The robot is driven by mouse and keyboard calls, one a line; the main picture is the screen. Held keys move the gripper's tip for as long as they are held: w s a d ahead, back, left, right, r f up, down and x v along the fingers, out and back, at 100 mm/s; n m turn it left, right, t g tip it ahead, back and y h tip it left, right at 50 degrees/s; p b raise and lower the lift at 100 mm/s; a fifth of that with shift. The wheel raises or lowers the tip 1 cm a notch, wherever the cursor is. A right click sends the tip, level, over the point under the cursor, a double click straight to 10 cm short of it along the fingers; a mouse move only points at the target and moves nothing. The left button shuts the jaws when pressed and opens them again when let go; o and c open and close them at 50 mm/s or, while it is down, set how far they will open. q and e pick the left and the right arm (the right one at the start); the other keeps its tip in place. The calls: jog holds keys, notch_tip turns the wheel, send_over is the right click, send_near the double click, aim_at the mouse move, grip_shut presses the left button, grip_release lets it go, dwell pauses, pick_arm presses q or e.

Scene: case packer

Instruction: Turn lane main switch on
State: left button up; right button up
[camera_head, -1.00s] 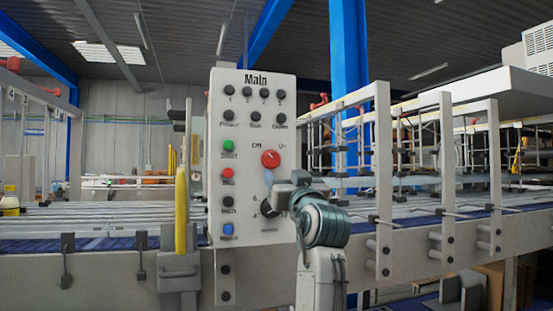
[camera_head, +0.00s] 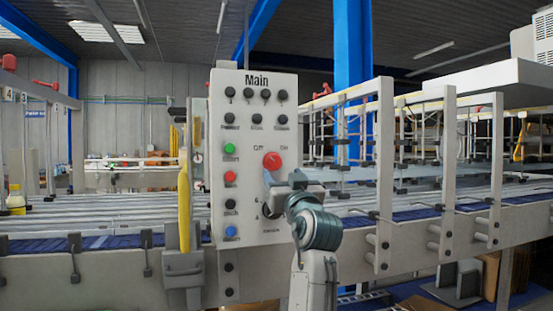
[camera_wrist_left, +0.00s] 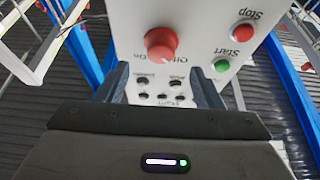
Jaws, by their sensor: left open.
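The switch panel marked "Main" (camera_head: 253,94) stands upright at the centre of the head view. Its red round main switch knob (camera_head: 272,161) sits under the labels "Off" and "On"; which way it points I cannot tell. My left gripper (camera_head: 269,181) is just below the knob, in front of the panel, its fingers partly blended with it. In the left wrist view my left gripper (camera_wrist_left: 160,76) is open and empty, with the red knob (camera_wrist_left: 161,43) ahead, beyond and between the fingertips' line. No contact shows. My right gripper is not in view.
Green (camera_head: 228,149), red (camera_head: 230,177) and blue (camera_head: 230,231) buttons line the panel's left side. A yellow upright bar (camera_head: 184,205) stands left of the panel. The conveyor's upright frames (camera_head: 385,180) stand close on the right.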

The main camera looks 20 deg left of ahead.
aim_at(275, 164)
pick_arm(q)
jog(key=p+x, duration=0.1)
jog(key=x, duration=0.4)
jog(key=shift+a, duration=0.1)
jog(key=shift+w+a+r+p, duration=0.1)
jog(key=shift+w+a+p, duration=0.3)
jog(key=shift+w, duration=0.25)
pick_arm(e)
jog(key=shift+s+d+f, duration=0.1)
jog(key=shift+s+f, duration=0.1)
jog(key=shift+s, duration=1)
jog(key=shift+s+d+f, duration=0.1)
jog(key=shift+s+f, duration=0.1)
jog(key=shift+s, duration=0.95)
pick_arm(q)
jog(key=shift+c, duration=0.2)
jog(key=shift+s+d+r, duration=0.1)
jog(key=c, duration=0.9)
